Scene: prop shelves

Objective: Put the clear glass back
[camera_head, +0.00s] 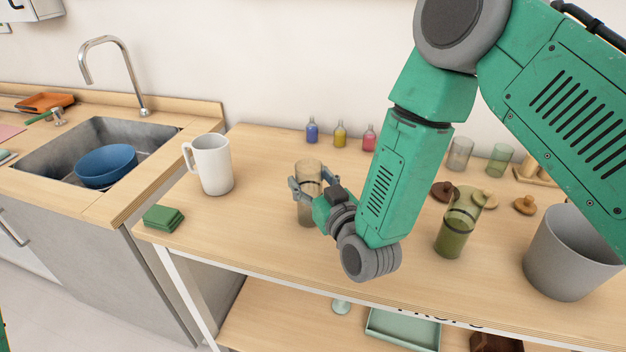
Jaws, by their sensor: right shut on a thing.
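The clear glass (307,212), a tall see-through tumbler with a brownish tone, is upright over the front middle of the wooden table. My right gripper (309,187) is shut on it, with a finger on each side of its middle. I cannot tell whether its base touches the table. A smaller greyish see-through glass (460,153) stands at the back right, beside a small green glass (499,159). A tall green glass (451,238) stands to the right of my right arm. My left gripper is out of view.
A white mug (213,166) and green folded cloths (163,218) stand left of the held glass. Small blue (312,132), yellow (340,135) and pink (369,138) bottles line the back. A grey bucket (565,265) is at right. A sink (60,152) holds a blue bowl (106,165).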

